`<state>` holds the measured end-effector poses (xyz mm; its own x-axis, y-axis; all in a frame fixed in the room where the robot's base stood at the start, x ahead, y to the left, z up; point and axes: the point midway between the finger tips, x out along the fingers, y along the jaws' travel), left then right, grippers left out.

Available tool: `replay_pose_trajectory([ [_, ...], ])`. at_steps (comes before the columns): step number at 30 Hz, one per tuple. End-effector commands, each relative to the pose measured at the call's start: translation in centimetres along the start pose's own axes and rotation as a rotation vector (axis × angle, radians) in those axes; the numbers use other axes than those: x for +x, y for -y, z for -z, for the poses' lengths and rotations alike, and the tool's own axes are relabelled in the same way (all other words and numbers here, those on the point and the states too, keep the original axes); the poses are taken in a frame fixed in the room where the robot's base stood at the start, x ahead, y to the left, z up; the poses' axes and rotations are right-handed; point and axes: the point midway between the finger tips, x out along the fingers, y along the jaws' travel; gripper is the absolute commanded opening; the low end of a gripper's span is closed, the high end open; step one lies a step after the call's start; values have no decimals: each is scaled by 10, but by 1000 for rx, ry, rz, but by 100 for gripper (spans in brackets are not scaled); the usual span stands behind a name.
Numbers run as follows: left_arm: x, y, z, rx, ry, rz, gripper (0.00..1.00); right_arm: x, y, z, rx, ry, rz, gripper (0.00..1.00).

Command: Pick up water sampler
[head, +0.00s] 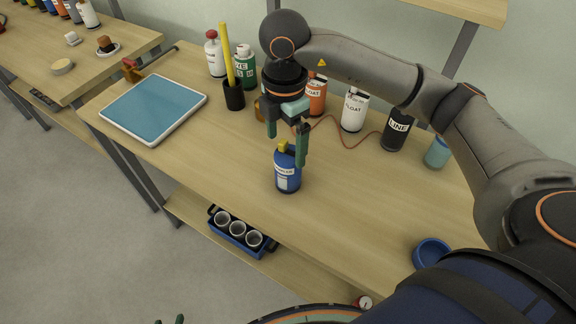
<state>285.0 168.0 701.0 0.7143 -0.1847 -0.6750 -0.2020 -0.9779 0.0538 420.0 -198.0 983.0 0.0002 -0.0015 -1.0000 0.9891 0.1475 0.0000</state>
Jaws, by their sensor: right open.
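Only green tips of what looks like my left gripper (169,321) show at the bottom edge, away from the bench.
Behind stand a black cup (233,96) with a yellow rod, several labelled bottles such as the white one (353,111), and a reddish cord (345,131). A blue-topped tray (153,106) lies left, a blue ring-shaped dish (431,252) right. The bench front around the sampler is clear.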

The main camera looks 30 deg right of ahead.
Motion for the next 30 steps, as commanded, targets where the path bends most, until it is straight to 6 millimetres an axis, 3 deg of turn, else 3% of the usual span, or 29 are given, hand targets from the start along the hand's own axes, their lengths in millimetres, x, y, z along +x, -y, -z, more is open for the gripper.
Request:
replay_pose_trajectory([
  [18,-4,0,5,0,1,0,50,71,7,-1,-2,-1,2,100],
  [26,-4,0,5,0,0,0,50,75,7,-1,-3,-1,0,100],
  [30,-4,0,5,1,-1,0,50,75,7,-1,-3,-1,0,88],
])
